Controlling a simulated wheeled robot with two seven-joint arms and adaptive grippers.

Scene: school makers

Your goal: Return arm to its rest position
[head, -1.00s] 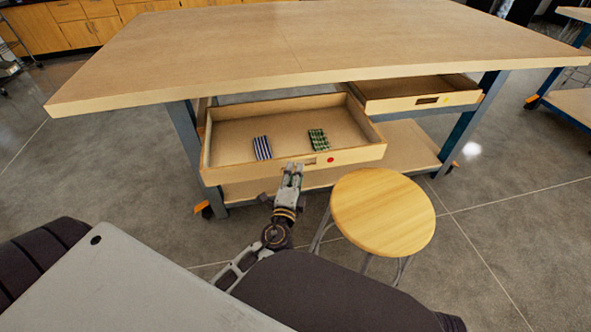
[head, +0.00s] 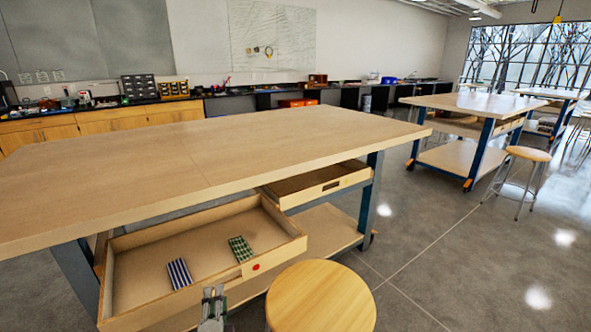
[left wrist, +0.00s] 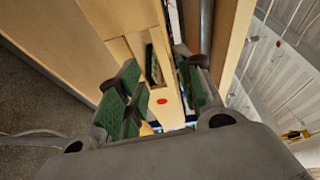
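My left gripper (head: 213,306) shows at the bottom of the head view, by the front of the open left drawer (head: 125,240). In the left wrist view its two green-padded fingers (left wrist: 160,88) stand apart, with the drawer front (left wrist: 128,20), its slot and its red dot showing between and beyond them. I see nothing held; whether the fingers touch the drawer front I cannot tell. A blue-striped cloth-like item (head: 179,273) and a green-checked one (head: 241,249) lie inside the drawer. My right gripper is not in view.
A big wooden worktable (head: 200,160) stands above the drawers. A second drawer (head: 315,184) is partly open to the right. A round wooden stool (head: 320,298) stands close to the right of my left gripper. Open floor (head: 420,240) lies further right.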

